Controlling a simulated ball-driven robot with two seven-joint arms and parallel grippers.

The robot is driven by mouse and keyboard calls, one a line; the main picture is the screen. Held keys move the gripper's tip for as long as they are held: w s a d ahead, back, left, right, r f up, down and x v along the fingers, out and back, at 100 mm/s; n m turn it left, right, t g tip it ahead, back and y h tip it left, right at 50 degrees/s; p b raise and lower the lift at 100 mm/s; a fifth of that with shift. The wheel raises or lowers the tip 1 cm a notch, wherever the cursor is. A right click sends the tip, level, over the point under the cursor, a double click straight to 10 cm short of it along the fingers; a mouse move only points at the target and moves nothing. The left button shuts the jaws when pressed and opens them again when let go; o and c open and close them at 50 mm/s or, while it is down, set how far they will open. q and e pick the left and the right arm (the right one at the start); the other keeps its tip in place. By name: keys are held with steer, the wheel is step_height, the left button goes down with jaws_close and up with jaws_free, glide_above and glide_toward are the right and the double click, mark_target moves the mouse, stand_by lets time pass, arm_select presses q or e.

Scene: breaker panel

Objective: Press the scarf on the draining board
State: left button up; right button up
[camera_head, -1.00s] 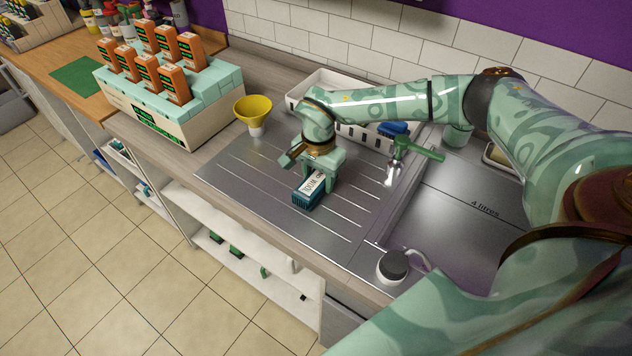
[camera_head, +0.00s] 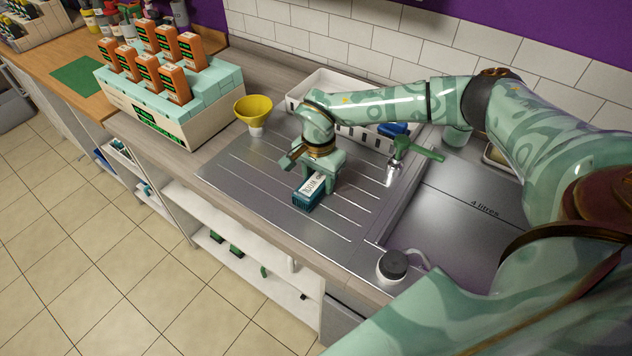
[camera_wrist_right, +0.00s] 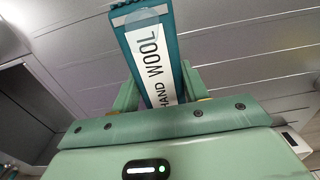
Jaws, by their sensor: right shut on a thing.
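The grey metal draining board (camera_head: 245,172) has raised ridges and lies in the middle of the head view. My right gripper (camera_head: 320,175) is low over it, shut on a teal box (camera_head: 308,198) with a white label. In the right wrist view the teal box (camera_wrist_right: 127,20) lies between the two fingers, and its label reads "HAND WOOL". I cannot tell whether the box touches the board. No scarf is recognisable in either view. My left gripper is not in view.
A yellow funnel (camera_head: 254,108) stands left of the board, beside a pale rack (camera_head: 200,115) of orange boxes. A white basket (camera_head: 318,84) stands behind. The board's left part is clear.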

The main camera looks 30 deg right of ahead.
mark_target(319, 177)
steer(key=shift+f, duration=0.25)
stand_by(0.5)
steer(key=shift+s+f, duration=0.2)
steer(key=shift+s, duration=0.05)
stand_by(1.2)
steer(key=r+p, duration=0.6)
steer(key=shift+w+r, duration=0.25)
steer(key=shift+f, duration=0.1)
stand_by(0.4)
